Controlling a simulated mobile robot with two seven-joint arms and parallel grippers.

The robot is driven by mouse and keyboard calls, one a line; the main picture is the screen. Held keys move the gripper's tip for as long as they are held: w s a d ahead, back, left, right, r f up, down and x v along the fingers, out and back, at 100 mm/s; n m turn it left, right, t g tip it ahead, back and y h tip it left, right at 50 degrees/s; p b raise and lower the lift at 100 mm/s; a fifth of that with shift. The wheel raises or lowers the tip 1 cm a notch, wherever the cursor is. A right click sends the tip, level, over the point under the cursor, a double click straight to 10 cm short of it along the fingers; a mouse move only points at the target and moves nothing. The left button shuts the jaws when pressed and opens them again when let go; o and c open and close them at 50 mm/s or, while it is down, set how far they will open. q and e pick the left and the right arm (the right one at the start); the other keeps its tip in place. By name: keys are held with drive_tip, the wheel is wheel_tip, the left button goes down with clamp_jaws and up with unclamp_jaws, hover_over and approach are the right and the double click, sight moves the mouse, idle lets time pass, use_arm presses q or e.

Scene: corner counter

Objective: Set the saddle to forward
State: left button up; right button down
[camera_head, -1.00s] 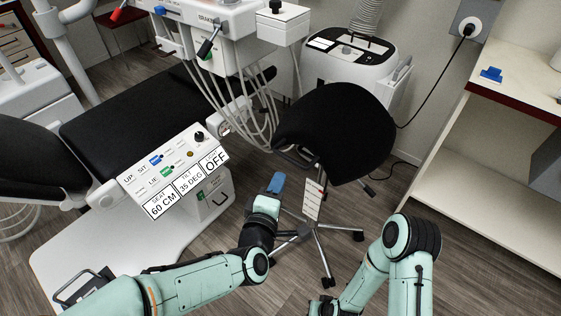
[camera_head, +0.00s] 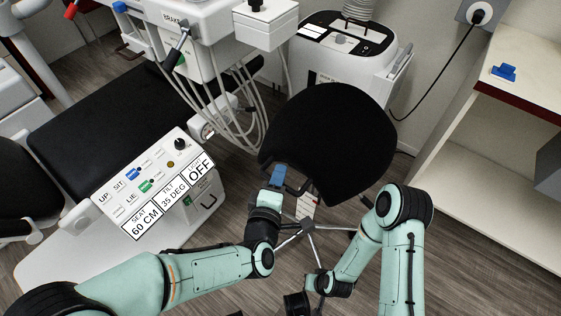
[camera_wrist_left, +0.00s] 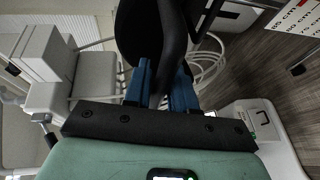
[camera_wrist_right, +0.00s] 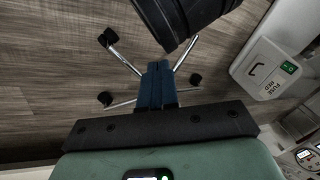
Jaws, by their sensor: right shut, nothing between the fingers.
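The black saddle (camera_head: 335,140) of the stool is in the middle right of the head view, tilted. A dark bar (camera_head: 298,189) juts from under its front edge. My left gripper (camera_head: 277,176) is at this front edge by the bar. In the left wrist view its blue fingers (camera_wrist_left: 162,82) stand apart with a black part of the stool (camera_wrist_left: 172,40) between them; I cannot tell whether they grip it. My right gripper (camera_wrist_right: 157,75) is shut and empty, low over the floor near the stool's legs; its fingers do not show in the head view.
The panel with UP, SIT and LIE labels (camera_head: 155,185) stands to the left, beside the black chair (camera_head: 105,130). A white machine (camera_head: 345,60) is behind the saddle. A shelf (camera_head: 480,180) with a blue item (camera_head: 503,72) is at right. Hoses hang behind the left gripper.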

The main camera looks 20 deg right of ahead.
use_arm(q)
drive_tip(key=shift+w+d, duration=0.2)
drive_tip(key=shift+w, duration=0.15)
use_arm(e)
drive_tip(key=shift+w+d, duration=0.15)
drive_tip(key=shift+w, duration=0.25)
